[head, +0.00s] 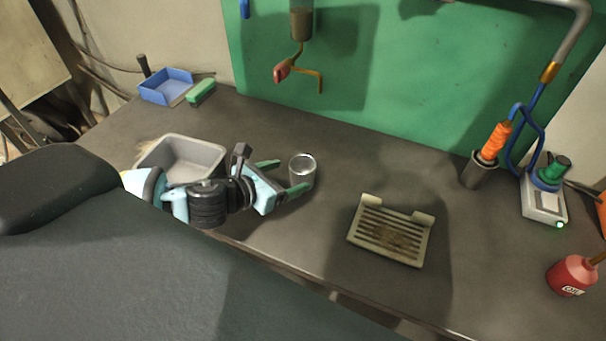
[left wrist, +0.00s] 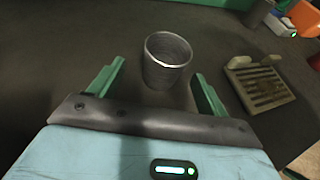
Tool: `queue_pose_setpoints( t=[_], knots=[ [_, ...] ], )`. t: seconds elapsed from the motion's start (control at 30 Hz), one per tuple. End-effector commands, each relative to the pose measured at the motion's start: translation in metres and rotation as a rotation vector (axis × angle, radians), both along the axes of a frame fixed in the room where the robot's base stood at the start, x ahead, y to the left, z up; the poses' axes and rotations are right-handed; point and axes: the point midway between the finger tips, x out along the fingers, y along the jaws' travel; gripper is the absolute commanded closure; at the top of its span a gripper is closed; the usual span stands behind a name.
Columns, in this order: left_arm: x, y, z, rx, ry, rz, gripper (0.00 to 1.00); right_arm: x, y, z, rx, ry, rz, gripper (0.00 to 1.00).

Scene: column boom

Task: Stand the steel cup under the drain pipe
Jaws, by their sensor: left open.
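The steel cup (head: 302,170) stands upright on the dark bench. It also shows in the left wrist view (left wrist: 167,62), its open rim up and its inside apparently empty. My left gripper (head: 284,176) is open. Its two green fingers point at the cup from the left, the tips about either side of its near part, with a gap visible on both sides in the left wrist view. A thin brass pipe (head: 313,73) with a red valve handle (head: 282,73) hangs from a clear cylinder on the green panel, its end bent down above the back of the bench. My right gripper is not in view.
A slotted grate (head: 391,232) lies right of the cup. A grey tub (head: 183,158) stands behind my left arm, a blue tray (head: 166,88) at the back left. A holder with an orange-handled tool (head: 495,141) and a red oil can (head: 571,276) stand right. Bench below the pipe is clear.

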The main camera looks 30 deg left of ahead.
Motion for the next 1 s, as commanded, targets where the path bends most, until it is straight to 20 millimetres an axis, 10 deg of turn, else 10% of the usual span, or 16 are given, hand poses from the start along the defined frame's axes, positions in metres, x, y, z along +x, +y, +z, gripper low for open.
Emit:
queue_pose_setpoints(
  t=[0.83,1.0],
  knots=[
    [0.047,-0.022,-0.010,0.002,-0.001,0.000,0.23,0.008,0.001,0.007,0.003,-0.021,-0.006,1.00],
    [0.047,-0.022,-0.010,0.002,-0.002,0.000,0.45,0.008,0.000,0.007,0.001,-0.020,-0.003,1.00]
  ],
)
